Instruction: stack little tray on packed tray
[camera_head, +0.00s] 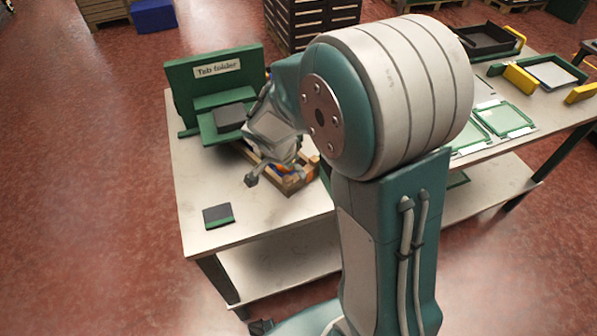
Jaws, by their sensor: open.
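A wooden tray (291,188) with small coloured pieces in it stands on the near table, partly hidden by my gripper and arm. It may be the packed tray. My gripper (270,175) is open over the left part of this tray, one finger showing past its left side. I cannot tell whether it touches anything. A small dark flat piece with a green edge (218,215) lies apart at the table's front left. Another dark block (229,117) rests on the green stand. I cannot tell which thing is the little tray.
A green stand labelled "Tab folder" (212,78) rises at the table's back left. Green frames (508,118) lie right of my arm. A black tray (486,40) and yellow-handled green trays (553,73) are farther right.

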